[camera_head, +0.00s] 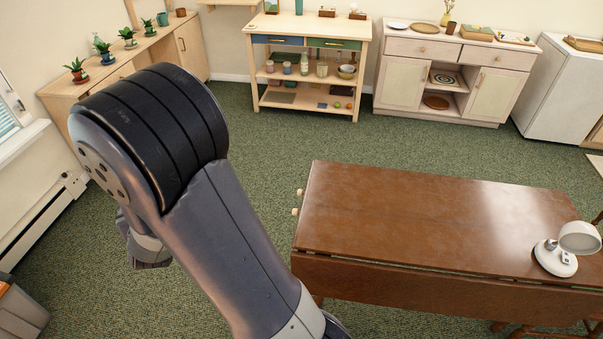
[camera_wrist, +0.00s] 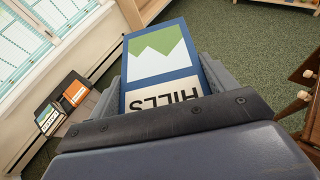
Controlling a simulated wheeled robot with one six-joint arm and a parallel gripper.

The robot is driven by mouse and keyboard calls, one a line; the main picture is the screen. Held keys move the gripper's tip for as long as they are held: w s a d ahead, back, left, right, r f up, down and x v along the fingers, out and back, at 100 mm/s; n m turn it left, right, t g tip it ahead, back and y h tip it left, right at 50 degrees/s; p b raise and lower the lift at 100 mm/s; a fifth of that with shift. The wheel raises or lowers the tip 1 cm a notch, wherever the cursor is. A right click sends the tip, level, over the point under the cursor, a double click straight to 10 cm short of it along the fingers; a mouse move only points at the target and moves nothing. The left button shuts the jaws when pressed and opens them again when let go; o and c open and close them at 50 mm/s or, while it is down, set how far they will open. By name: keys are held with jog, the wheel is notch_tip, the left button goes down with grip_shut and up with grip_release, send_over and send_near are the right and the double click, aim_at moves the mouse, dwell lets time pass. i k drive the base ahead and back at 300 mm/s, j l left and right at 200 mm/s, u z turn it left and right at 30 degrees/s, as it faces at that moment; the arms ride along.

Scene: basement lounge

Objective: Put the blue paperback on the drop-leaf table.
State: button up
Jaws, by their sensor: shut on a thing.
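The blue paperback (camera_wrist: 158,62) has a blue cover with a green and white hill picture and the word HILLS upside down. In the wrist view my gripper (camera_wrist: 165,85) is shut on it, with a finger along each side. The book is held above the green carpet. The head view does not show the book, as my arm is in front. The drop-leaf table (camera_head: 430,215) is brown, polished wood and stands at the right of the head view, apart from my arm. Its front leaf (camera_head: 430,288) hangs down. Part of it may show at the wrist view's right edge.
A white lamp (camera_head: 556,258) stands at the table's right end; the rest of the top is bare. A shelf unit (camera_head: 310,42) and a white cabinet (camera_head: 440,52) stand at the back. Carpet (camera_head: 262,140) is clear between. Books (camera_wrist: 62,105) lie at the wrist view's left.

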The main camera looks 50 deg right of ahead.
aim_at(464, 217)
jog(key=k+l+z, duration=0.1)
jog(key=z, duration=0.3)
jog(key=k+l+z, duration=0.2)
jog(key=z, duration=0.2)
jog(key=k+l+z, duration=0.1)
jog(key=l+z, duration=0.25)
jog(key=k+l+z, duration=0.1)
jog(key=z, duration=0.3)
jog(key=k+l+z, duration=0.1)
jog(key=z, duration=0.3)
jog(key=k+l+z, duration=0.15)
jog(key=z, duration=0.2)
jog(key=k+l+z, duration=0.1)
jog(key=z, duration=0.3)
jog(key=l+z, duration=0.35)
jog(key=k+j, duration=0.05)
